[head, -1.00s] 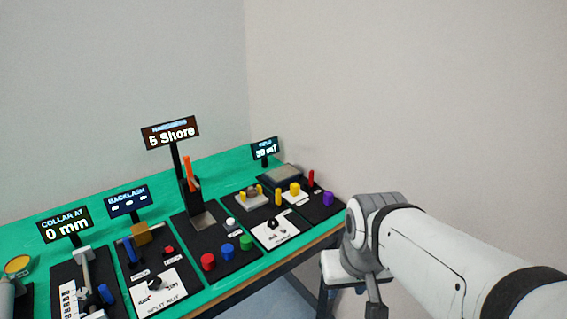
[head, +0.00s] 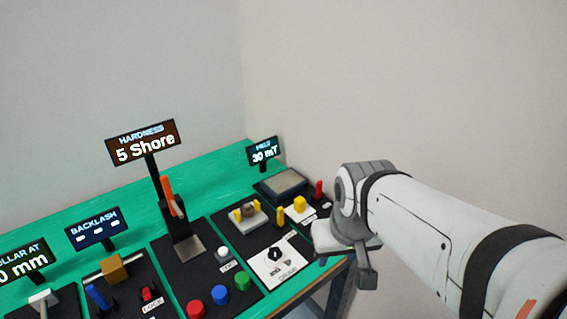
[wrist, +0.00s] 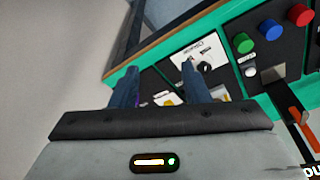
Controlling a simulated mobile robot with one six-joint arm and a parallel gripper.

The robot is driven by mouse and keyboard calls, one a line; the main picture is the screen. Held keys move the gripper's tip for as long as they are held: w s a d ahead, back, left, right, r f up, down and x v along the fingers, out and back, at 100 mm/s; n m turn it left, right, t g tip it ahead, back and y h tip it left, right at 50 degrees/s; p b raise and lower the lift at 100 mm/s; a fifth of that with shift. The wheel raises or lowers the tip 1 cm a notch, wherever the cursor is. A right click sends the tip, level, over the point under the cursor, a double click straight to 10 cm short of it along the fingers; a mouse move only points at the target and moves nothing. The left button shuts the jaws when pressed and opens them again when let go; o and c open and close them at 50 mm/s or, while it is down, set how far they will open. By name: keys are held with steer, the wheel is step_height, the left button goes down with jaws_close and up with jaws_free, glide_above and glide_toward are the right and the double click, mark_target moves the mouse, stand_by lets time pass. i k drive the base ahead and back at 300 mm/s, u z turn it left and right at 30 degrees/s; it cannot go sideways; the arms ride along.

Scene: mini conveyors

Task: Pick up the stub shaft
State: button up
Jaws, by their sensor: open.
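I cannot tell for sure which piece is the stub shaft. A brownish round piece (head: 249,209) sits between yellow posts on a pale cradle on the right-hand panels in the head view. A short yellow cylinder (head: 279,215) stands beside it, and a yellow block (head: 299,203) sits on a white card. My gripper (wrist: 164,75) is open, with its two dark fingers apart in the wrist view. Small bits of yellow and purple show between and behind the fingers there. In the head view my wrist is at the right end of the bench, and the fingertips are hard to make out.
Red (head: 195,309), blue (head: 220,296) and green (head: 242,280) buttons stand at the panels' front. An upright orange lever (head: 167,188) and display signs (head: 142,142) rise behind. A red post (head: 319,189) stands near my wrist. The green bench top (head: 205,171) is clear at the back.

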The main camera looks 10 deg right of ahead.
mark_target(299, 202)
steer(key=u, duration=0.05)
steer(key=k, duration=1.2)
steer(key=z, duration=0.3)
steer(key=i, duration=1.65)
steer(key=u, duration=0.5)
